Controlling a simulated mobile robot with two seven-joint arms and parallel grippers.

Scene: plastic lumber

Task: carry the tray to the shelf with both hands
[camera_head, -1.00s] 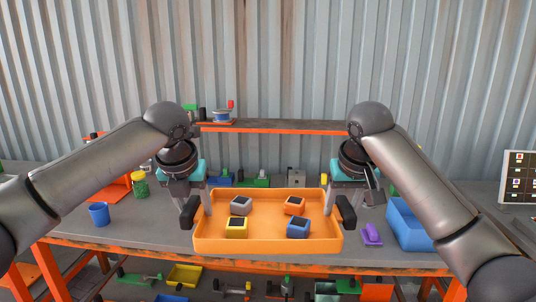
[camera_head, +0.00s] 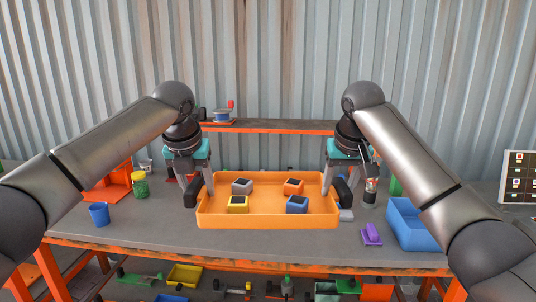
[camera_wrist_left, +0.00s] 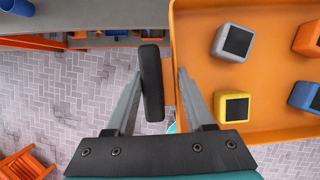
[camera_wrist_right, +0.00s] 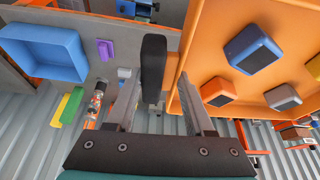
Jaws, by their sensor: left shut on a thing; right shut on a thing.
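The orange tray (camera_head: 268,221) is level in front of me in the head view, over the front part of the bench. It holds several dark-topped blocks: grey (camera_head: 242,187), orange (camera_head: 293,187), yellow (camera_head: 238,204) and blue (camera_head: 297,204). My left gripper (camera_head: 197,192) is shut on the tray's left wall. My right gripper (camera_head: 335,190) is shut on its right wall. The wrist views show each wall between the fingers. The shelf (camera_head: 275,127), a board with an orange front edge, stands higher behind the tray. Its middle looks bare.
The grey bench (camera_head: 290,242) has an orange front edge. A blue cup (camera_head: 99,214) and green jar (camera_head: 140,184) stand left. A blue bin (camera_head: 408,225), purple piece (camera_head: 371,234) and clear cylinder (camera_head: 370,193) are right. A blue spool (camera_head: 222,116) sits at the shelf's left end.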

